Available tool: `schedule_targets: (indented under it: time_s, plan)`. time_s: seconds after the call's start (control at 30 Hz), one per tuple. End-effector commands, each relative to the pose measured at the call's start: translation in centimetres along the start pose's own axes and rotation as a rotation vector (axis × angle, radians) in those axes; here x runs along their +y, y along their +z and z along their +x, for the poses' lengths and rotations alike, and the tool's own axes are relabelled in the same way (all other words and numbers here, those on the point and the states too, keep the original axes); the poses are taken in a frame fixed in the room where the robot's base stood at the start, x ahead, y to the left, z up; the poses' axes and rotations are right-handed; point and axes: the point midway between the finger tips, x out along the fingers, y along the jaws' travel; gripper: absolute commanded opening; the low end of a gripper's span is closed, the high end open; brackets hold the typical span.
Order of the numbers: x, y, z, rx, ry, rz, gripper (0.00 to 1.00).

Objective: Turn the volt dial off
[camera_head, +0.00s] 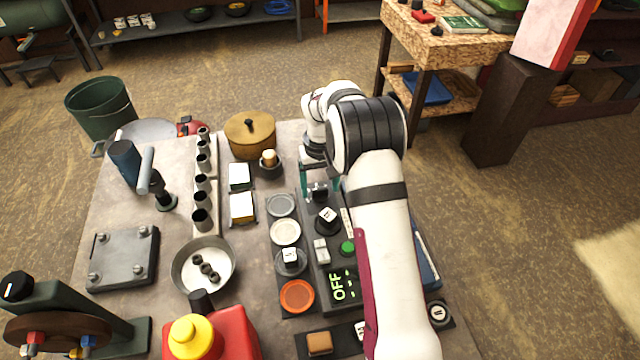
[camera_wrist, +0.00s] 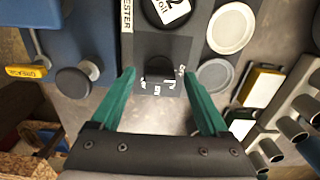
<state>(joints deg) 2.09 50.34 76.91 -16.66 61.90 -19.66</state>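The dark tester panel (camera_head: 322,275) lies on the table, with a display (camera_head: 343,287) reading OFF in green. A round black dial (camera_head: 327,220) with a white top sits on it; in the wrist view its white top (camera_wrist: 172,10) shows a 2 and what looks like "VOLT". A small dark knob (camera_head: 319,192) stands at the panel's far end, and in the wrist view this knob (camera_wrist: 158,70) has small white marks around it. My gripper (camera_wrist: 157,73) is open, its green fingers apart on either side of the small knob; contact is not visible. My arm hides the panel's right side.
A green button (camera_head: 347,247) and a light switch block (camera_head: 321,251) sit on the panel. Round dishes (camera_head: 286,232) line its left side. A lidded wooden pot (camera_head: 250,135), a row of dark cups (camera_head: 201,185) and a metal bowl (camera_head: 203,266) stand farther left.

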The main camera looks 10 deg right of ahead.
Motion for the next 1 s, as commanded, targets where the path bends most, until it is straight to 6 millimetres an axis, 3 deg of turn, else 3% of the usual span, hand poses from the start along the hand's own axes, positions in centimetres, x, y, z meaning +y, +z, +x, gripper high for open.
schedule_targets:
  time_s: [0.27, 0.37, 0.8, 1.0]
  plan:
    - [0.0, -0.1, -0.1, 0.002, 0.000, 0.000, 0.80]
    - [0.0, -0.1, -1.1, 0.005, 0.001, -0.001, 0.80]
    - [0.0, -0.1, -13.5, 0.005, 0.001, 0.000, 0.80]
    - [0.0, 0.0, -15.7, 0.002, 0.001, 0.000, 0.80]
